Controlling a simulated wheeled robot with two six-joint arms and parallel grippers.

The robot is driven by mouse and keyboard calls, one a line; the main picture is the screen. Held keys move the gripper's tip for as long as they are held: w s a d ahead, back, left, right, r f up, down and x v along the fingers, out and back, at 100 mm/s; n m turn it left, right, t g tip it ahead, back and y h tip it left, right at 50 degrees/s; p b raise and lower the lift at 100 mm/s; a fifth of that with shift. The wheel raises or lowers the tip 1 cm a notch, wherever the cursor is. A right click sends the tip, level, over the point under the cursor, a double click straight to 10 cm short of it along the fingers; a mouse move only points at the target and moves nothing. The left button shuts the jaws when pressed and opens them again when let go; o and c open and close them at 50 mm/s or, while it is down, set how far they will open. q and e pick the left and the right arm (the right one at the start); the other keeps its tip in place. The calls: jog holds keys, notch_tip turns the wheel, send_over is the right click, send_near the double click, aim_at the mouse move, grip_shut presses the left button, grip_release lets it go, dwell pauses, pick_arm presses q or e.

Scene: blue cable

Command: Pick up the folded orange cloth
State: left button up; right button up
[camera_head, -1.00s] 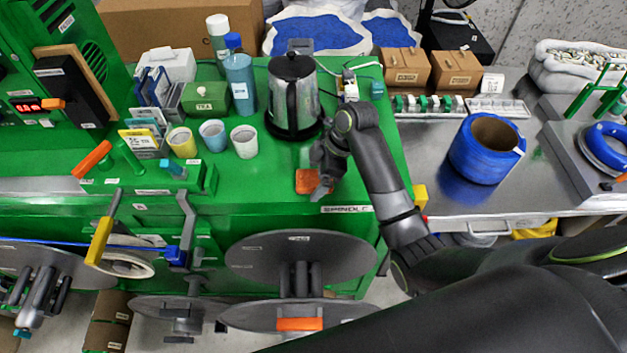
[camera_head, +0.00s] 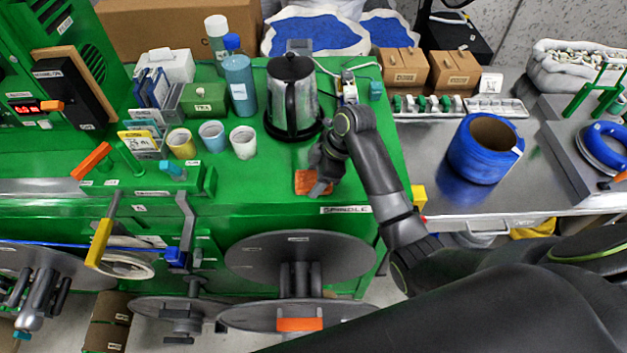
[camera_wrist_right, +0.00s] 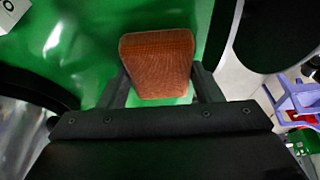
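The folded orange cloth (camera_head: 305,182) is on the green machine top, in front of the steel kettle. It also shows as a thick orange-brown pad in the right wrist view (camera_wrist_right: 157,60). My right gripper (camera_head: 318,186) points down at the cloth. In the right wrist view its two fingers (camera_wrist_right: 160,72) lie along either side of the cloth, with the fingertips against its edges. The gripper looks shut on the cloth. I cannot tell whether the cloth is clear of the surface. My left gripper does not show.
The kettle (camera_head: 293,95) stands just behind my right gripper. Several cups, one of them white (camera_head: 243,142), stand to the left. A blue cable spool (camera_head: 486,149) stands on the steel bench to the right. The green top left of the cloth is bare.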

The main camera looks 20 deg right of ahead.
jog(key=shift+c, duration=1.3)
jog(key=shift+r, duration=0.15)
notch_tip(320, 180, up, 5)
jog(key=shift+w+f+b, duration=0.1)
jog(key=shift+b, duration=0.7)
notch_tip(320, 180, up, 4)
jog(key=p, duration=0.2)
jog(key=shift+f+p, duration=0.1)
jog(key=shift+p, duration=0.3)
jog(key=shift+r+p, duration=0.85)
